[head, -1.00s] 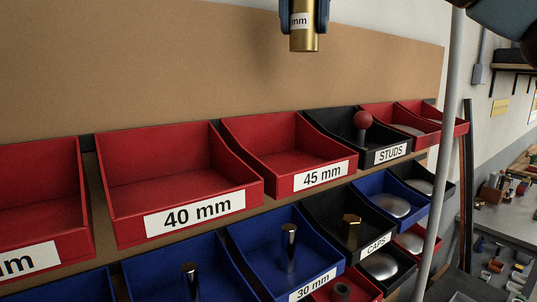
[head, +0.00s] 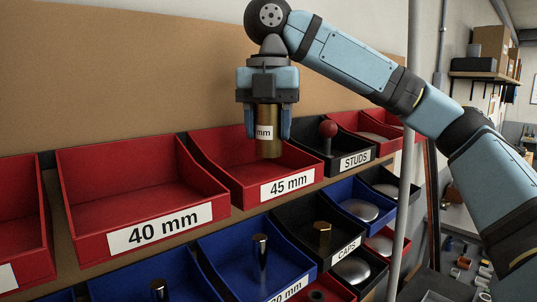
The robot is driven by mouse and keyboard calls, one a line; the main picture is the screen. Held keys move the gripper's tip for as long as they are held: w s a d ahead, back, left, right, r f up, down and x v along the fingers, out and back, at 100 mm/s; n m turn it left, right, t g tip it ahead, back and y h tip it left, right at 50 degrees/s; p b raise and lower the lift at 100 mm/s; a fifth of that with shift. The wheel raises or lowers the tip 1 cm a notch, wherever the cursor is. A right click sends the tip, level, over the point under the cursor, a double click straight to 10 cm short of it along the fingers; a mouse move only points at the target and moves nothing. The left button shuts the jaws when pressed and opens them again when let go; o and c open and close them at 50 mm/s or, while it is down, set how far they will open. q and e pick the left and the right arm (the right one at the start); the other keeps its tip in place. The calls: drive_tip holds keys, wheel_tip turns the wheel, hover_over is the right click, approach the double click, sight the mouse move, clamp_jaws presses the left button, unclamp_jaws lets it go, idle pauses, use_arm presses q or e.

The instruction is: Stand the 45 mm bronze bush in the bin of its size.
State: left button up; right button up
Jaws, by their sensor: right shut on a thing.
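The bronze bush (head: 269,147) is a gold-coloured upright cylinder with a white label; only "mm" shows, the number being hidden. My right gripper (head: 268,132) is shut on its upper part, one finger on each side. The bush's lower end shows against the inside of the red 45 mm bin (head: 288,187), above the bin's label. I cannot tell whether it touches the bin floor. My left gripper is not in view.
The empty red 40 mm bin (head: 160,228) is to the left. The black STUDS bin (head: 354,161) with a red-knobbed stud (head: 328,131) is to the right. Blue and black bins with upright metal pieces stand below. A grey vertical pole (head: 407,190) stands in front of the rack.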

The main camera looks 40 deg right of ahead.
sight(269, 155)
drive_tip(key=shift+w+f, duration=0.15)
drive_tip(key=shift+f, duration=0.35)
wheel_tip(269, 155, down, 2)
drive_tip(key=shift+a+f, duration=0.1)
drive_tip(key=shift+f, duration=0.8)
drive_tip(key=shift+f, duration=0.1)
drive_tip(key=o, duration=1)
